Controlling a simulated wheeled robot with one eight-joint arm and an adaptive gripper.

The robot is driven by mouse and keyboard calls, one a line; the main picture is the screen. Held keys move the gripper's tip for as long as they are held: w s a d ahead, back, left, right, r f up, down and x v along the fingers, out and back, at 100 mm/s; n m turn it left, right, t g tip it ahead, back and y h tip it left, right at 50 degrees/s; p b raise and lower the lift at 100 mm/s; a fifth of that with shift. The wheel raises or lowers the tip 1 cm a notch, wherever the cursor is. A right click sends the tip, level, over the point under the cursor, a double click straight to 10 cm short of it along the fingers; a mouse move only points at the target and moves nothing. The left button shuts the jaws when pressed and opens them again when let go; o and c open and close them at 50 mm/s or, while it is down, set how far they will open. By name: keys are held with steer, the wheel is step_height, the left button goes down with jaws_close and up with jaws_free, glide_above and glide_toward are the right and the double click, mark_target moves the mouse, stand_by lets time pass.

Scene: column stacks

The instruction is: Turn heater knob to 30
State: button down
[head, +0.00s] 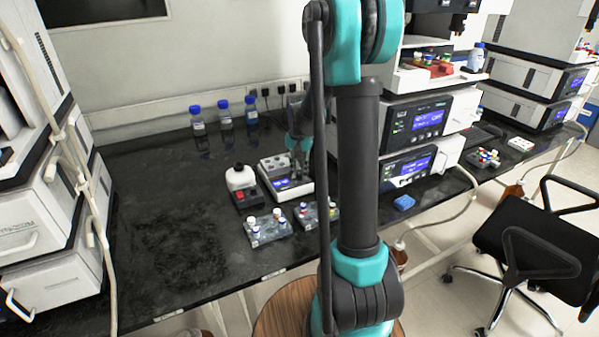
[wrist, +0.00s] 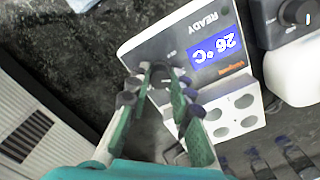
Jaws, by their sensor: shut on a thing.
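The heater (wrist: 165,45) is a white block with a grey panel and several round wells. Its lit blue display (wrist: 215,50) is upside down in the wrist view and seems to read 26 °C, with READY printed beside it. The dark heater knob (wrist: 160,76) sits on the panel between my fingertips and is partly hidden by them. My gripper (wrist: 161,82) is shut on the knob, with green-padded fingers on both sides.
Blue-capped bottles (head: 225,115) stand behind. Stacked instruments (head: 415,120) are to the right.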

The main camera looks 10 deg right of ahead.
mark_target(300, 173)
stand_by(0.4)
steer(key=c, duration=1.3)
jaws_free()
steer(key=shift+c, duration=0.2)
step_height(300, 173, up, 12)
steer(key=s+f+n+t, duration=0.1)
steer(key=s+f, duration=0.3)
steer(key=s, duration=0.4)
steer(key=s+a+f+n+t, duration=0.1)
steer(key=s+f+n, duration=0.2)
steer(key=s, duration=0.5)
steer(key=s+f+n+t, duration=0.2)
steer(key=s+f, duration=0.4)
steer(key=s, duration=0.3)
steer(key=shift+a, duration=0.35)
